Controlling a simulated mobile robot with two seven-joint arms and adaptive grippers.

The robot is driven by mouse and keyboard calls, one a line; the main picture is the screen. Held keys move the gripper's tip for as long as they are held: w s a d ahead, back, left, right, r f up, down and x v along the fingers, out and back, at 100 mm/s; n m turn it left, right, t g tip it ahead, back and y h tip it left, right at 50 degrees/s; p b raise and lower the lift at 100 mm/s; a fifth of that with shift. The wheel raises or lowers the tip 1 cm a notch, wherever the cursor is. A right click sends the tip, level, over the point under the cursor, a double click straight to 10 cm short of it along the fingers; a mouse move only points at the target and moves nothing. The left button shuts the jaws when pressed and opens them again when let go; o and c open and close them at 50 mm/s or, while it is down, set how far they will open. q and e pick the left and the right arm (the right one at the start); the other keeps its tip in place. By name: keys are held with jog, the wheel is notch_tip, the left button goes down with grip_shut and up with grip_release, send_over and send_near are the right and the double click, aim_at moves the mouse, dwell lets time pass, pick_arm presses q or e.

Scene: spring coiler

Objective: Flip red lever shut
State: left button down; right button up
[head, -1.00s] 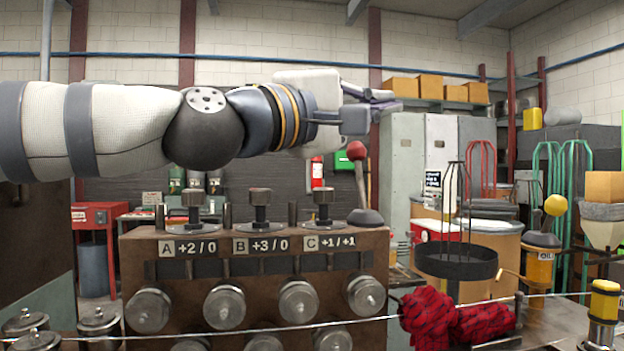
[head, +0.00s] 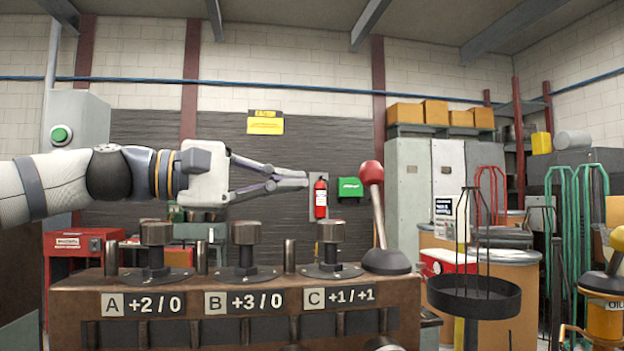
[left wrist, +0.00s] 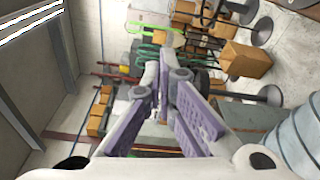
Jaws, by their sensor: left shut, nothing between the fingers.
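The red-knobbed lever (head: 378,215) stands on a dark round base at the right end of the brown machine block (head: 70,308). Its shaft is nearly upright, with the knob tilted slightly left. My left gripper (head: 306,178) reaches in from the left, at about the knob's height. Its fingers point right and their tips appear left of the knob, with a gap in the picture. The fingers are shut and empty; the left wrist view also shows the left gripper (left wrist: 165,75) with its fingertips together. I cannot make out the lever in that view. My right gripper is not in view.
Three knobs (head: 246,245) on posts stand along the block's top, above labels A, B and C. A black round tray with a wire frame (head: 474,297) stands right of the block. Cabinets and a fire extinguisher (head: 320,198) are behind. The air above the block is mostly free.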

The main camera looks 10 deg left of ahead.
aim_at(377, 198)
pick_arm(q)
jog(key=d+p, duration=0.1)
jog(key=d, duration=0.7)
jog(key=shift+r, duration=0.2)
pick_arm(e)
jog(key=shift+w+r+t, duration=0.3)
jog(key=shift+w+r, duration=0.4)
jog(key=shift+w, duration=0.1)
